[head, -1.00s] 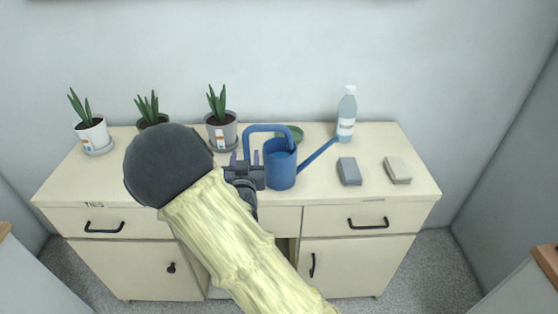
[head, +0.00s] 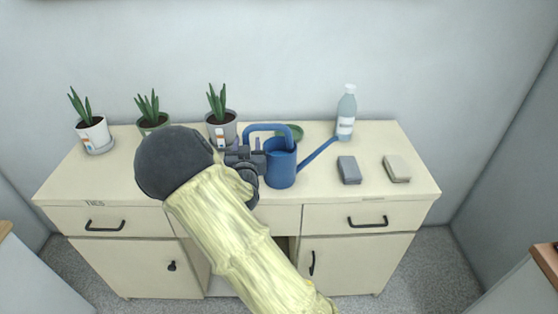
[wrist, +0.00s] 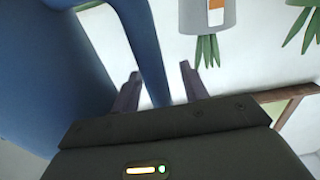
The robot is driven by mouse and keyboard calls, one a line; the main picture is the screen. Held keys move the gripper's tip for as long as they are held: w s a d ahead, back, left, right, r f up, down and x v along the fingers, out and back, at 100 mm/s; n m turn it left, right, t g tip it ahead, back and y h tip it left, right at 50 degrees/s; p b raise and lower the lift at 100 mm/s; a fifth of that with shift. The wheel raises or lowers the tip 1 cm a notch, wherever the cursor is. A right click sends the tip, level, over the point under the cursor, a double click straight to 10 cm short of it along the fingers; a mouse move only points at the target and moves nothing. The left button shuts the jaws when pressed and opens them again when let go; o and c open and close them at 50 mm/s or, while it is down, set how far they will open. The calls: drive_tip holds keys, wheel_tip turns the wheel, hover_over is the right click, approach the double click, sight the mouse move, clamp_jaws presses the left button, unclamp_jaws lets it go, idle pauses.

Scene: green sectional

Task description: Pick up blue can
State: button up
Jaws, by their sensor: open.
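The blue can is a watering can (head: 280,168) standing upright on the cream cabinet top, with its looped handle to the left and its spout pointing right. My gripper (head: 257,147) is at the can's handle side. In the wrist view the can's body (wrist: 45,70) fills the left, and its handle (wrist: 146,45) runs down between the two open fingers of my gripper (wrist: 160,82). I see a gap between the handle and the right finger; contact with the left finger cannot be told. The handle's lower part is hidden behind my gripper.
Several potted plants stand at the back left, the nearest in a grey pot (head: 222,130) close behind my gripper. A green dish (head: 293,133) is behind the can.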

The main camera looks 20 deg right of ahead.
idle(0.3)
clamp_jaws()
drive_tip(key=shift+r, duration=0.1)
wheel_tip(320, 180, up, 10)
drive_tip(key=p, duration=0.1)
idle(0.5)
idle(0.4)
